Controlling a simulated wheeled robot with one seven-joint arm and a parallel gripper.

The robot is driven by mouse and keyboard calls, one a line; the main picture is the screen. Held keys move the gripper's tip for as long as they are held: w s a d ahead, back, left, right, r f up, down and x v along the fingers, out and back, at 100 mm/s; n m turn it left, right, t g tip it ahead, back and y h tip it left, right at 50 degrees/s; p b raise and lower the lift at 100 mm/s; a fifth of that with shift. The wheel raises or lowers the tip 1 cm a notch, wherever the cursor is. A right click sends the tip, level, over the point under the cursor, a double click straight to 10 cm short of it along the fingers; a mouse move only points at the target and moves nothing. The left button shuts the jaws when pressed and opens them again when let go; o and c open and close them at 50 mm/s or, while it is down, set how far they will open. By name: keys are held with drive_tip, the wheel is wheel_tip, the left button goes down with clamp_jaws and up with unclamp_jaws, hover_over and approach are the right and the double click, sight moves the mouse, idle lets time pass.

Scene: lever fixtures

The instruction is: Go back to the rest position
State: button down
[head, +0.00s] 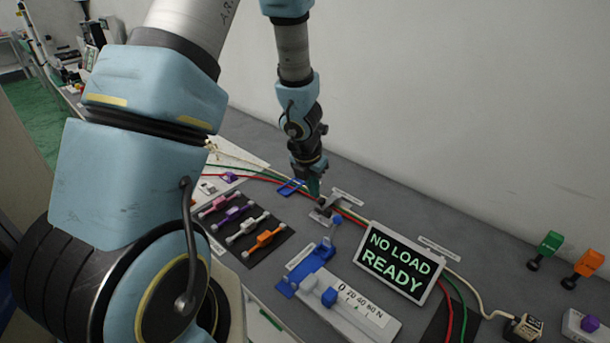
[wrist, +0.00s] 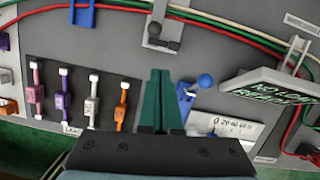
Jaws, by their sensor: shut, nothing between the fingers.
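My gripper (wrist: 160,98) shows in the wrist view with its two green fingers pressed together and nothing between them. In the head view my gripper (head: 313,190) points down over the grey bench near the back wall. It is close to a small grey clamp fixture (head: 327,206), which in the wrist view (wrist: 162,32) lies beyond the fingertips. I cannot tell from the head view whether the fingertips touch it. A blue-knobbed lever fixture (wrist: 206,81) lies just right of the fingers.
A display (head: 398,262) reads "NO LOAD READY". A white force gauge (head: 350,305) and blue slide (head: 305,270) stand in front. Several coloured levers lie on a black mat (head: 265,251). Red and green cables (head: 262,176) run along the back. Green and orange levers (head: 550,243) stand right.

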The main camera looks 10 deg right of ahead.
drive_tip(key=w+a+r+n+t+y+b, duration=0.15)
drive_tip(key=a+r+n, duration=0.25)
drive_tip(key=a+n, duration=0.6)
drive_tip(key=w+a+r+n+y+b, duration=0.1)
drive_tip(key=a+r+n+b, duration=0.15)
drive_tip(key=a+n, duration=0.7)
drive_tip(key=s+a+r+n+g, duration=0.1)
drive_tip(key=s+n, duration=0.4)
drive_tip(key=n, duration=0.7)
drive_tip(key=s+a+r+n+g+b, duration=0.1)
drive_tip(key=s+a+r+n, duration=0.1)
drive_tip(key=n, duration=1)
drive_tip(key=s+r, duration=0.1)
drive_tip(key=s, duration=0.1)
drive_tip(key=shift+s+a+n+h, duration=0.15)
drive_tip(key=shift+s+n+h, duration=0.2)
drive_tip(key=c, duration=1.5)
unclamp_jaws()
